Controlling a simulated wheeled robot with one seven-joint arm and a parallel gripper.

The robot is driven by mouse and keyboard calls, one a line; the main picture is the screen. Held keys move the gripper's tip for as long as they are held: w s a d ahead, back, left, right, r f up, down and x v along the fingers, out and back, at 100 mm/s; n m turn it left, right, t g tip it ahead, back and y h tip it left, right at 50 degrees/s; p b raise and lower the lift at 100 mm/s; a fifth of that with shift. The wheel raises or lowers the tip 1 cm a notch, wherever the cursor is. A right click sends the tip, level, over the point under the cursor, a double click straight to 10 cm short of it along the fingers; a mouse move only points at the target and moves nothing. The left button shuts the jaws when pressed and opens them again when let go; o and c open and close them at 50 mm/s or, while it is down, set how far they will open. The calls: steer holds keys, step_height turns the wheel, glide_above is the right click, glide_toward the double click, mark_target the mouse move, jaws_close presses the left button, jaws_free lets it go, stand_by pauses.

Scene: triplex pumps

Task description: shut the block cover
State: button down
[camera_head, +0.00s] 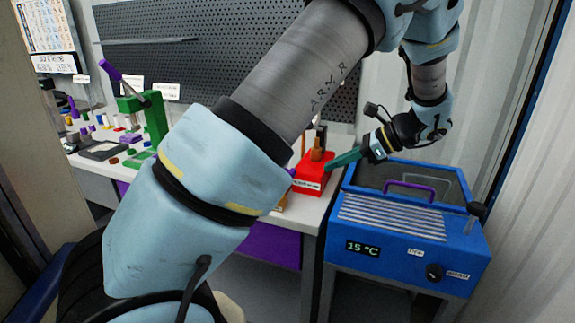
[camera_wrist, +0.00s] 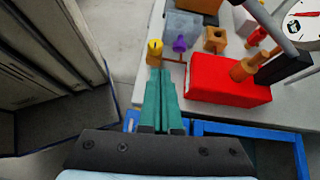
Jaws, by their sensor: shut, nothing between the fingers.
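A blue bench unit (camera_head: 362,225) with a "15 °C" display stands at the right. A dark, see-through panel with a purple handle (camera_head: 410,187) is on its top, which looks like the block cover. I cannot tell whether it lies fully flat. My gripper (camera_head: 332,164) has teal fingers. They are shut and empty, above the gap between the unit and the bench, left of the handle and apart from it. In the wrist view the fingers (camera_wrist: 160,75) point towards the bench edge. The unit's blue rim (camera_wrist: 245,129) shows below them, and the handle is out of that view.
A red block (camera_head: 313,172) with an orange-brown piece stands on the white bench close to my fingertips; it also shows in the wrist view (camera_wrist: 225,85). Small yellow (camera_wrist: 154,52) and purple (camera_wrist: 180,43) parts lie beside it. A black knob (camera_head: 476,210) sticks up at the unit's right.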

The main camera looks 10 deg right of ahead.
steer(key=w+a+f+m+t+p, duration=0.1)
steer(key=w+a+f+p, duration=0.2)
steer(key=a, duration=0.6)
steer(key=shift+w+f+p, duration=0.2)
steer(key=shift+w+p, duration=0.95)
steer(key=shift+w, duration=0.2)
steer(key=shift+a+r, duration=0.1)
